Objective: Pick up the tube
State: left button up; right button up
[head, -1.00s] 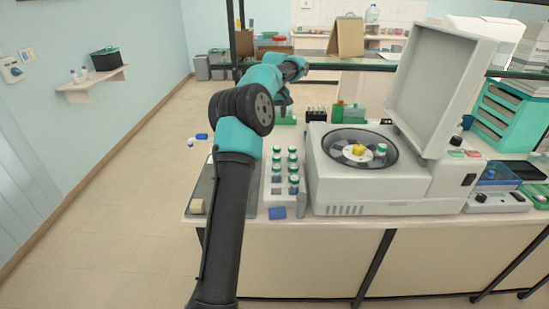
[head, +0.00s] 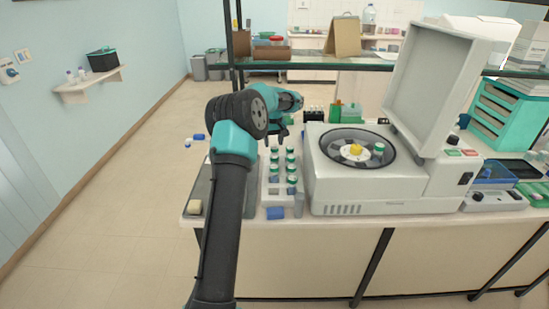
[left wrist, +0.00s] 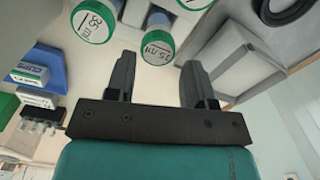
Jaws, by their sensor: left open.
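My left gripper (head: 284,134) is just beyond the far end of a white rack (head: 265,198) in the head view. The rack holds two rows of tubes with green caps (head: 290,160). In the left wrist view the jaws (left wrist: 157,75) are open and empty. A tube with a green cap marked 15 ml (left wrist: 158,50) shows between and beyond the fingertips; I cannot tell how far off. Another tube marked 35 ml (left wrist: 94,24) is left of the fingers. One more green-capped tube (head: 378,149) sits in the centrifuge rotor. My right gripper is not in view.
The open centrifuge (head: 370,190), its lid (head: 438,80) raised, stands close right of the rack. A dark tray (head: 201,195) lies left of the rack. A glass shelf (head: 340,64) crosses behind.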

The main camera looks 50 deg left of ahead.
aim_at(275, 147)
pick_arm(q)
jog(key=shift+f, duration=0.25)
jog(key=shift+d+f, duration=0.15)
jog(key=shift+f, duration=1.1)
jog(key=shift+d+f, duration=0.1)
jog(key=shift+f, duration=1.15)
jog(key=shift+c, duration=0.4)
jog(key=c, duration=0.6)
